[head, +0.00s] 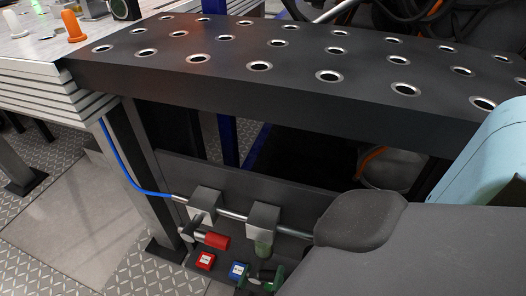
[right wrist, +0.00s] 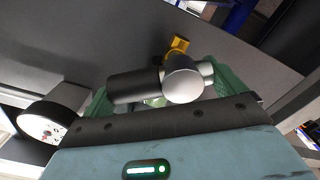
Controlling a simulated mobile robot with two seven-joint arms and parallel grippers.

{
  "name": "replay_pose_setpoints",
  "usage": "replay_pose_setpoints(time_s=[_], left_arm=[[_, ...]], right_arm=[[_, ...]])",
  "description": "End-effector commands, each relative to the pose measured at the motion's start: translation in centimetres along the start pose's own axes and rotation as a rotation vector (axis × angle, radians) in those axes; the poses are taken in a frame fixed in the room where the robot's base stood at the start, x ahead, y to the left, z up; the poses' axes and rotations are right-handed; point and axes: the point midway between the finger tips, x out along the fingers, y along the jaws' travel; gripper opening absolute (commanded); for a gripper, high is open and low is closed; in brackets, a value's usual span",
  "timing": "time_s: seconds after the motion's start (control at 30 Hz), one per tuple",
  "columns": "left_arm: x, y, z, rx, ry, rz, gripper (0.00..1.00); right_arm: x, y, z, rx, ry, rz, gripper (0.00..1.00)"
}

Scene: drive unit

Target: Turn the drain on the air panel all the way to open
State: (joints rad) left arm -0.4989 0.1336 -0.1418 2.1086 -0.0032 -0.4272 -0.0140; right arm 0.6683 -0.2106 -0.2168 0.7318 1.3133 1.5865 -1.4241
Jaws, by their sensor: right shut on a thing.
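The air panel (head: 295,207) stands low under the dark perforated bench, with a silver pipe running through two grey blocks. A greenish bowl (head: 263,248) hangs under the right block. My right gripper (head: 260,279) is below this bowl, with its green fingers partly hidden by small fittings. In the right wrist view, the green fingers stand on either side of a black grip with a round silver end, which I take for the drain handle (right wrist: 135,87). The gripper is shut on it. How far the drain is turned cannot be told. My left gripper is not in view.
The perforated bench top (head: 225,45) overhangs the panel. A red handle (head: 216,240), a red tag (head: 205,261) and a blue tag (head: 238,271) are close by. A round gauge (right wrist: 42,124) and a yellow fitting (right wrist: 178,46) are near the gripper. A blue hose (head: 122,165) joins at left.

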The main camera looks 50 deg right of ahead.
Motion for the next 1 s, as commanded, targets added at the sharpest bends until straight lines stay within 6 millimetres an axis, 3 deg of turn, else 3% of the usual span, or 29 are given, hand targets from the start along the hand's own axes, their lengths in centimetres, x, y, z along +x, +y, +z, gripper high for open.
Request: replay_pose_setpoints(time_s=[0.5,0.53,0.57,1.0], left_arm=[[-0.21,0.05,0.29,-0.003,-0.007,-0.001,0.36],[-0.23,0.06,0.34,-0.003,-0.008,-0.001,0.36],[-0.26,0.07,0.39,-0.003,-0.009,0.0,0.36],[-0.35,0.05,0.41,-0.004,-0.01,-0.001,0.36]], right_arm=[[0.04,0.05,0.09,-0.025,0.0,0.001,0.54],[0.04,0.05,0.09,-0.025,0.0,0.001,0.97],[0.04,0.05,0.09,-0.025,0.0,0.001,1.0],[0.01,0.13,0.05,-0.022,0.0,0.001,1.0]])
